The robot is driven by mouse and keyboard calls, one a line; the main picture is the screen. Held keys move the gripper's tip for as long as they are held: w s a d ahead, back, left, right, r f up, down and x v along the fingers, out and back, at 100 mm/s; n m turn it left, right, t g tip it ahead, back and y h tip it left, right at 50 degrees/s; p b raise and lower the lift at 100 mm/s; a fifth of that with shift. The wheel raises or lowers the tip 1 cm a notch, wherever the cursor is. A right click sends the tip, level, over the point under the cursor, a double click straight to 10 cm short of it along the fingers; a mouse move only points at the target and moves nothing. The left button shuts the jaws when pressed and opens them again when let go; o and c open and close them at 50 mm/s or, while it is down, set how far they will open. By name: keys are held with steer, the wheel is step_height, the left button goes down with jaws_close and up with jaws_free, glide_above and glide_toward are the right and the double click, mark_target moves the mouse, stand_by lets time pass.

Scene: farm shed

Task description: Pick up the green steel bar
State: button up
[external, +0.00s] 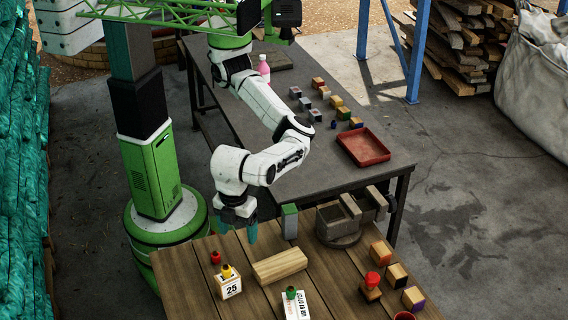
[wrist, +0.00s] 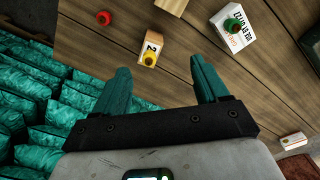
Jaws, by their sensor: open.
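The green steel bar (external: 290,222) shows in the external view as a pale green upright block at the far edge of the wooden table, just left of the grey vise (external: 338,222). My gripper (external: 238,230) points down to the left of the bar, apart from it. Its teal fingers are open with nothing between them, and they show from behind in the wrist view (wrist: 160,66). A green shape is cut off at the right edge of the wrist view; I cannot tell whether it is the bar.
On the wooden table (external: 190,275) are a yellow-topped stamp (external: 230,287), a wooden block (external: 280,266), a green-topped stamp (external: 295,304) and a red-topped stamp (external: 371,287). Several two-coloured blocks stand at the right. The grey table behind holds a red tray (external: 363,147).

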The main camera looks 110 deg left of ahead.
steer(key=w+a+f+n+p, duration=0.2)
steer(key=w+a+n+p, duration=0.25)
steer(key=a, duration=0.85)
steer(key=n+p, duration=0.3)
glide_toward(290, 208)
steer(key=shift+w+d+f, duration=0.1)
steer(key=shift+d+f, duration=0.45)
steer(key=shift+d, duration=0.3)
steer(key=shift+a+f+n, duration=0.15)
steer(key=shift+a+n, duration=0.1)
step_height(290, 208, down, 6)
steer(key=shift+a+r+b, duration=0.15)
steer(key=shift+r+b, duration=0.05)
steer(key=shift+b, duration=0.35)
steer(key=f, duration=0.2)
steer(key=a+f, duration=0.1)
steer(key=f, duration=0.1)
steer(key=shift+a+p, duration=0.1)
steer(key=shift+p, duration=0.25)
steer(key=shift+f, duration=0.6)
steer(key=shift+c, duration=0.3)
